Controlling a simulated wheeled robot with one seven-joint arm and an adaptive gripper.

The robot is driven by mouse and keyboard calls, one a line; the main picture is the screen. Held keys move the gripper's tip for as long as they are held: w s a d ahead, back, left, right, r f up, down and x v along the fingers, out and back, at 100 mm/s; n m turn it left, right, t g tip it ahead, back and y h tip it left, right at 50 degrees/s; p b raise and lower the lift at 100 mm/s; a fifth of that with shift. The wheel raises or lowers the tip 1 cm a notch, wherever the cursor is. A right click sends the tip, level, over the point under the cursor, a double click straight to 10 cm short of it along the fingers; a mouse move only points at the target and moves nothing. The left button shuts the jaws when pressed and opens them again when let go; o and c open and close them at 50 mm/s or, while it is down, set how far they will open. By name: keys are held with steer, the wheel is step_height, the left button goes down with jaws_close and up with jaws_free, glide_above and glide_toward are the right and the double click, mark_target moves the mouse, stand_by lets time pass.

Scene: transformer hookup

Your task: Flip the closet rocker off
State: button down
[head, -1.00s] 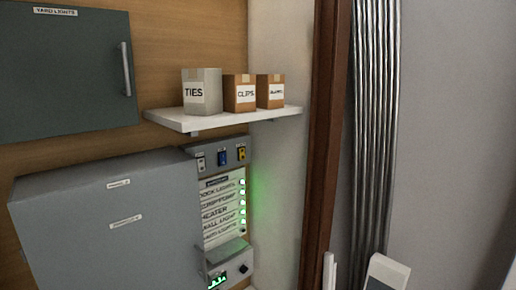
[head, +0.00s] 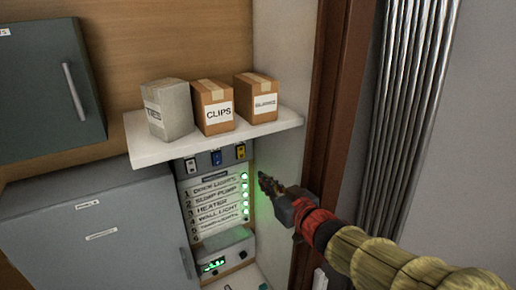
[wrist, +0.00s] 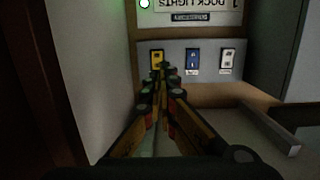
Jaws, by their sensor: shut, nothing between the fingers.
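A grey switch plate below the shelf carries three rockers: a white rocker (head: 191,166), a blue rocker (head: 216,158) and a yellow rocker (head: 240,152). The upside-down wrist view shows the yellow (wrist: 157,57), blue (wrist: 193,62) and white (wrist: 228,59) rockers. Their labels are too small to read, so I cannot tell which is the closet rocker. My gripper (head: 264,182) is shut and empty, to the right of and below the plate in the head view. In the wrist view its tips (wrist: 165,70) overlap the yellow rocker's lower edge; contact cannot be told.
A white shelf (head: 160,152) with three boxes juts out above the plate. Below is a labelled panel (head: 212,207) with green lights and a grey box with a green display (head: 214,265). A large grey cabinet (head: 110,230) stands left; a wall and brown post (head: 328,130) stand right.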

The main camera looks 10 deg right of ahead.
mark_target(239, 157)
steer(key=shift+w+r+y, duration=0.2)
steer(key=shift+r+y, duration=0.05)
steer(key=shift+y, duration=0.05)
steer(key=p+x, duration=0.2)
steer(key=x, duration=1.2)
steer(key=shift+f, duration=0.1)
